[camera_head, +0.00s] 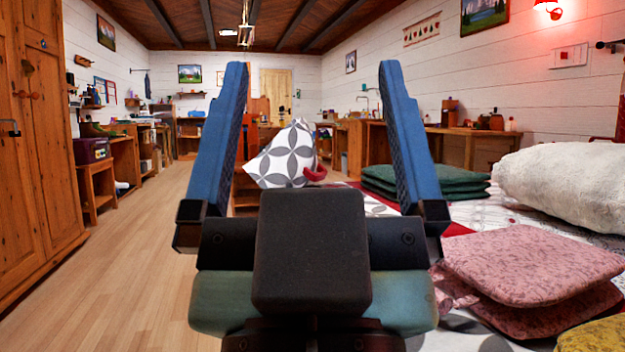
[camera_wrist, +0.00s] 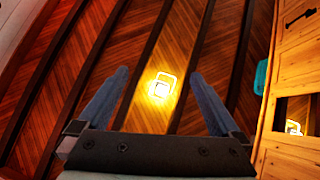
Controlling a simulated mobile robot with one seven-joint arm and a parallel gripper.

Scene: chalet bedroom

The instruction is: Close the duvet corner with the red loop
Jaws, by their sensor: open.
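The duvet corner (camera_head: 284,158) is white with a grey leaf pattern and stands up beyond my gripper in the head view. The red loop (camera_head: 315,173) sits at the corner's right edge. My gripper (camera_head: 314,75) is open and empty, with its two blue fingers spread wide and pointing up. The corner shows between the fingers but is farther away, and nothing touches them. In the wrist view my gripper (camera_wrist: 160,78) points at the wooden ceiling, and neither the duvet nor the loop shows there. The lower part of the corner is hidden behind my gripper.
On the bed at right lie pink cushions (camera_head: 530,262), folded green cloths (camera_head: 425,181) and a white pillow (camera_head: 568,184). A wooden wardrobe (camera_head: 38,130) stands at far left. The wooden floor (camera_head: 135,265) at left is clear. A lit ceiling lamp (camera_wrist: 160,86) shows in the wrist view.

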